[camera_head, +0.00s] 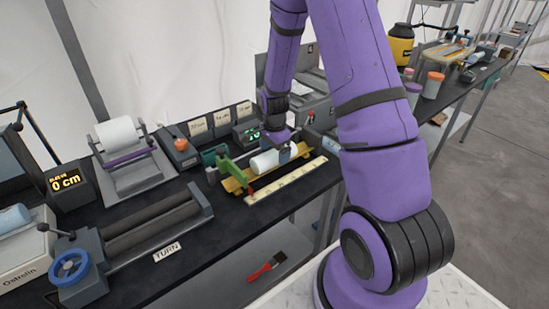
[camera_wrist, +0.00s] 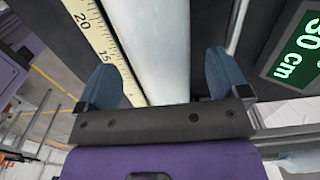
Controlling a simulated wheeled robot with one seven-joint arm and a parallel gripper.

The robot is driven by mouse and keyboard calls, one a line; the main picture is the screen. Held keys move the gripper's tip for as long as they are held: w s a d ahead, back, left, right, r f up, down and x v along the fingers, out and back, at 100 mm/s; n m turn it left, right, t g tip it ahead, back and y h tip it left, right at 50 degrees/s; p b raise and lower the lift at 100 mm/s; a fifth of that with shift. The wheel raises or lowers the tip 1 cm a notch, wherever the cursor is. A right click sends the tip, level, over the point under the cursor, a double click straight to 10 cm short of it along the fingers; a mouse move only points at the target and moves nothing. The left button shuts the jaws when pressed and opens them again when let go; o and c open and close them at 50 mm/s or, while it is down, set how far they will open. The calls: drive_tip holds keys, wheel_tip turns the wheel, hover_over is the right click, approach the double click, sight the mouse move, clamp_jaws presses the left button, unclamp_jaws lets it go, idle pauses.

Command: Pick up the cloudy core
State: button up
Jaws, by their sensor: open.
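A whitish cylinder, which looks like the cloudy core (camera_head: 264,163), lies in a yellow cradle (camera_head: 236,185) on the dark bench. In the wrist view the pale core (camera_wrist: 160,45) runs lengthwise between my two blue fingers. My gripper (camera_head: 286,151) is over the core's right part in the head view and points down. In the wrist view my gripper (camera_wrist: 163,80) is open, with a finger on each side of the core and no clear contact. The core's far right end is partly hidden by my gripper in the head view.
A ruler (camera_head: 286,181) lies in front of the cradle, and a green clamp-like part (camera_head: 229,168) stands at its left. A green-lit display (camera_wrist: 297,45) is close on the right in the wrist view. A roller machine (camera_head: 150,235) and a pale-blue cylinder (camera_head: 14,219) on a scale are at left.

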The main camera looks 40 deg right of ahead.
sight(274, 158)
drive_tip(key=shift+f, duration=1.7)
drive_tip(key=c, duration=1.3)
drive_tip(key=shift+o, duration=0.2)
drive_tip(key=shift+r, duration=0.1)
drive_tip(key=shift+r, duration=0.2)
drive_tip(key=shift+c, duration=1.2)
wheel_tip(274, 158, up, 10)
drive_tip(key=shift+f, duration=0.25)
